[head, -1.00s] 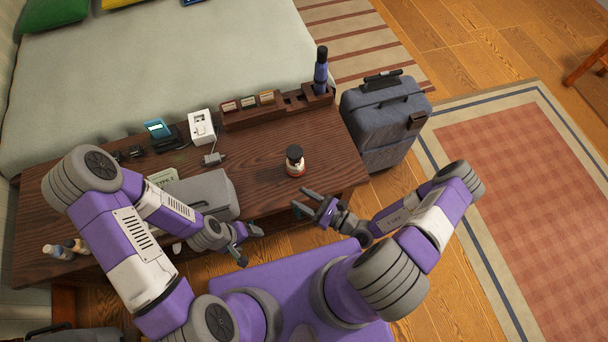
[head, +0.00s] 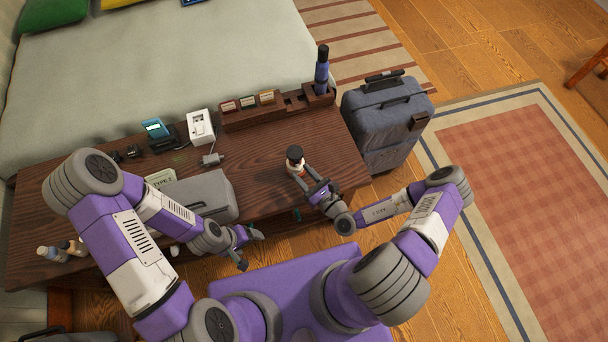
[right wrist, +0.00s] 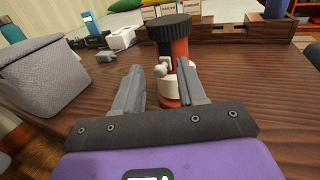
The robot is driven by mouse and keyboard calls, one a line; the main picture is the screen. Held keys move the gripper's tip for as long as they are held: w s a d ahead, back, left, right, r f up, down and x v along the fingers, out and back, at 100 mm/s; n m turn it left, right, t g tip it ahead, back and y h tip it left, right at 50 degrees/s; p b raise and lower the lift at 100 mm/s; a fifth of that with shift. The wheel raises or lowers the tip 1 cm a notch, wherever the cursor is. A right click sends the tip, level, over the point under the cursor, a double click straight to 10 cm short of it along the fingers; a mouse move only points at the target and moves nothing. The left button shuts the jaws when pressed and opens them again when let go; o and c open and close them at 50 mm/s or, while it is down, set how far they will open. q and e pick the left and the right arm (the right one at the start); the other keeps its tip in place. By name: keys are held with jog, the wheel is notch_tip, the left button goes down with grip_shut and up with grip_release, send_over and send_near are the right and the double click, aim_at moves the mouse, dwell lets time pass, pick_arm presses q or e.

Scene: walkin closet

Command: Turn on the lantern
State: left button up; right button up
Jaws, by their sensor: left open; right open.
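A small lantern with a black cap, a red-orange body and a white band (head: 295,157) stands upright on the dark wooden table (head: 262,157). It also shows in the right wrist view (right wrist: 177,50), with a small light knob on its near side. My right gripper (head: 306,176) is open at the near side of the lantern. In the right wrist view its fingers (right wrist: 168,85) point at the lantern's lower body, which shows between them; I cannot tell whether they touch it. My left gripper (head: 250,246) is open and empty, at the table's front edge.
A grey case (head: 203,196) lies left of the lantern. A white box (head: 201,127), a teal-screened device (head: 155,129) and a wooden organizer (head: 243,117) with a blue bottle (head: 321,70) stand farther back. A blue-grey suitcase (head: 385,118) stands right of the table.

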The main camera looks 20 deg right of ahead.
grip_shut()
dwell(1.4)
